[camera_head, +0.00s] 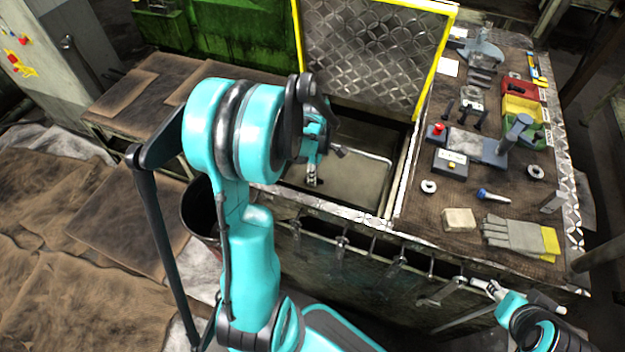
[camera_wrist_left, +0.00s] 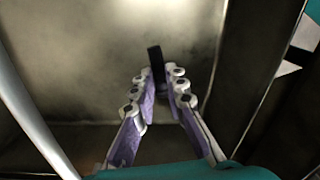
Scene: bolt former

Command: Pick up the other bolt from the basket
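The open metal basket (camera_head: 362,188) lies under the raised lid, with a bare, dull metal floor. My left gripper (camera_head: 311,181) reaches down into it, partly hidden by my arm. In the left wrist view a dark bolt (camera_wrist_left: 155,62) stands out past the tips of my left gripper (camera_wrist_left: 159,82). The two purple-padded fingers close in on either side of it, and the bolt fills the gap between the tips. Its lower end is hidden between the fingers. My right gripper (camera_head: 482,286) is small at the lower right, outside the basket; its finger opening is unclear.
The yellow-edged lid (camera_head: 375,50) stands raised behind the basket. A bench to the right holds several dark upright bolts (camera_head: 466,113), a control box (camera_head: 450,163), gloves (camera_head: 515,236) and a pale block (camera_head: 459,219). Tools hang along the front edge.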

